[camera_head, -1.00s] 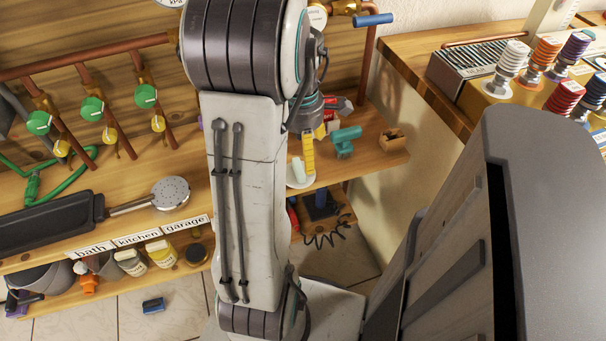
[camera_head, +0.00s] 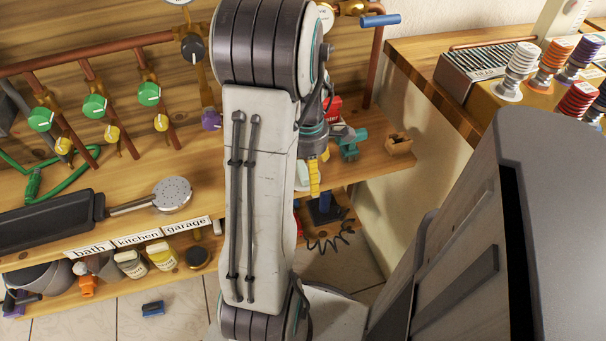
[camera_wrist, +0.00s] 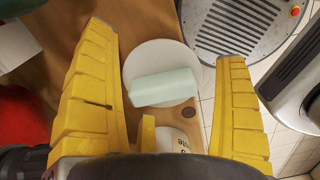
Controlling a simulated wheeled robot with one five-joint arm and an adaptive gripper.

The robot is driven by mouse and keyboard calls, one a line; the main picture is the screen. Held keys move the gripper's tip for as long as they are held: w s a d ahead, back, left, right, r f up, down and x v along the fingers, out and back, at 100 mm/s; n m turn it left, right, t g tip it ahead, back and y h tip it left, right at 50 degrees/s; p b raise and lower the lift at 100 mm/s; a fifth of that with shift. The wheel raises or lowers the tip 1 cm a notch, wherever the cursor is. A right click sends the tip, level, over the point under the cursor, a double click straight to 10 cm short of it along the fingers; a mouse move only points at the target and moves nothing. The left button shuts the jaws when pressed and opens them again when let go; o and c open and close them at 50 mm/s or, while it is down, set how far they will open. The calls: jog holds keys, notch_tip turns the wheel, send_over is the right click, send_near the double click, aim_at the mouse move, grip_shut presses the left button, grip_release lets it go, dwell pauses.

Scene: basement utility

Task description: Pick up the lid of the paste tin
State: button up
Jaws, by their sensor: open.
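A white round piece with a pale mint bar across it (camera_wrist: 165,88), apparently the lid of the paste tin, shows between my fingers in the wrist view. Just below it is a white surface with partly hidden lettering ending in "ste" (camera_wrist: 184,140), apparently the tin's label. My gripper (camera_wrist: 170,92) is open, with one yellow finger to the left of the lid and one to the right. I see no contact. In the head view my gripper (camera_head: 314,178) is over the right part of the bench, and the pale lid (camera_head: 301,174) is mostly hidden behind my arm.
A teal tool (camera_head: 350,143) and a small wooden box (camera_head: 398,143) stand right of my gripper on the bench (camera_head: 375,170). A red object (camera_wrist: 22,120) is at left in the wrist view. The bench edge is close to the lid. A lower shelf holds several jars.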

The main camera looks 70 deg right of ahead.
jog(key=shift+c, duration=0.2)
grip_shut()
dwell(0.6)
